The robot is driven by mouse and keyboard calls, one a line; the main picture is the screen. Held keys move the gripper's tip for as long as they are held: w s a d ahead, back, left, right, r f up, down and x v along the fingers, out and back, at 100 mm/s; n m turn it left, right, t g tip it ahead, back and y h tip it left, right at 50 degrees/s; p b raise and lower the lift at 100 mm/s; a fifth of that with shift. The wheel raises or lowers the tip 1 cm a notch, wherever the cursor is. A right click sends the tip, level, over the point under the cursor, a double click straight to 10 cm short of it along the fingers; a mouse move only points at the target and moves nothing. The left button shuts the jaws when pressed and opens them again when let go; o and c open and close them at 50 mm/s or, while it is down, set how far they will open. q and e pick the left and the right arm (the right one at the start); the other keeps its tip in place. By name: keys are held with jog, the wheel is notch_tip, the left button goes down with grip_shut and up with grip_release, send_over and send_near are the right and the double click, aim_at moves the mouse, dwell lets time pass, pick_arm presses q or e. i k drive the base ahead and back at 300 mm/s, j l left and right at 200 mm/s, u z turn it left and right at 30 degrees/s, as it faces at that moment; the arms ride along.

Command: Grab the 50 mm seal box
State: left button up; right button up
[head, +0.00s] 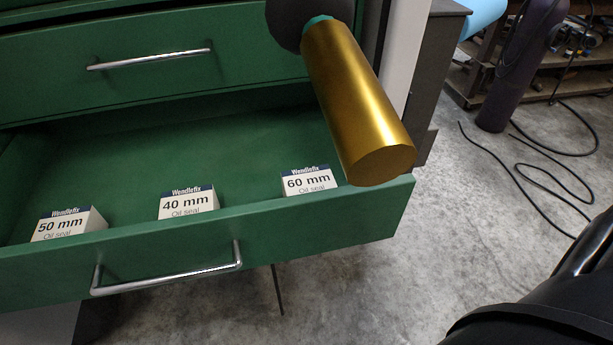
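The 50 mm seal box (65,225) is a white box with a dark blue top band reading "Wendlefix" and "50 mm Oil seal". It sits at the left front of the open green drawer (225,257). The drawer's front wall hides its lower part. A similar 40 mm box (187,203) stands near the middle of the drawer front. A 60 mm box (307,182) stands further right. Neither of my grippers is in view.
A gold cylinder (355,105) covers the drawer's right end; what it belongs to is unclear. The drawer has a metal handle (170,277). A shut drawer (150,60) is above. The drawer floor behind the boxes is clear. Black cables (530,180) lie on the floor at right.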

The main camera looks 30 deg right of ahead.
aim_at(83, 220)
jog(key=k+z, duration=0.35)
jog(key=k, duration=0.7)
